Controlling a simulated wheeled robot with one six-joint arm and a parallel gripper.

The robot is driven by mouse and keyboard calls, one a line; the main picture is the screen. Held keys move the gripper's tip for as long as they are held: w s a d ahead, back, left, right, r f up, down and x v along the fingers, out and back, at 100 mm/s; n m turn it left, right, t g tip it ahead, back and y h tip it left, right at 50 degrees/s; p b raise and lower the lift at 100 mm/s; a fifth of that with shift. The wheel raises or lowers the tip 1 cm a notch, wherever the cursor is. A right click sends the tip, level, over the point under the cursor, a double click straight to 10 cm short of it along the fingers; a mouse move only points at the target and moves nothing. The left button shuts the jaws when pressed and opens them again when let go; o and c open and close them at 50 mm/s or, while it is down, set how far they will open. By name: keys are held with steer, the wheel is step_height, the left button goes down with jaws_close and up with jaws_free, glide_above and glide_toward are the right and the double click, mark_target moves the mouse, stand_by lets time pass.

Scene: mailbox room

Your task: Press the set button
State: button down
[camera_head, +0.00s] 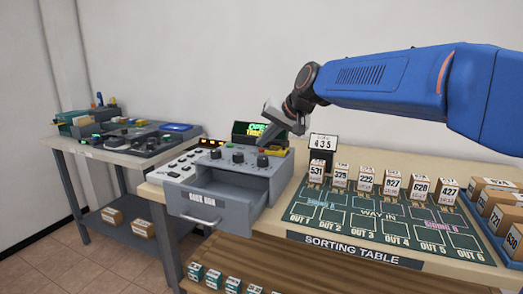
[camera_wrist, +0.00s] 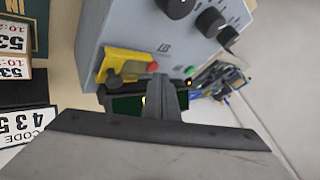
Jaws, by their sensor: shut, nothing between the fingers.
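A grey control box (camera_head: 215,158) stands on the table in the head view, with dark knobs on top. In the wrist view the box (camera_wrist: 135,30) shows a red button (camera_wrist: 153,66), a green button (camera_wrist: 190,70) and a yellow block (camera_wrist: 122,64) with a dark knob. No label reading "set" can be made out, so I cannot tell which button it is. My gripper (camera_head: 284,119) is shut and empty, above the back right of the box near the yellow block (camera_head: 272,151). In the wrist view its fingertips (camera_wrist: 162,82) appear close to the red button; contact cannot be told.
The box's front drawer (camera_head: 205,205) is open. A lit green display (camera_head: 256,131) stands behind the box. A code sign (camera_head: 323,142) and numbered parcels (camera_head: 391,182) stand to the right on the sorting table (camera_head: 350,252). A side bench (camera_head: 125,150) is at left.

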steer(key=shift+f, duration=0.45)
stand_by(0.6)
steer(key=shift+r, duration=0.9)
steer(key=shift+r, duration=0.1)
step_height(320, 180, up, 5)
steer(key=shift+f, duration=0.1)
stand_by(0.6)
stand_by(0.5)
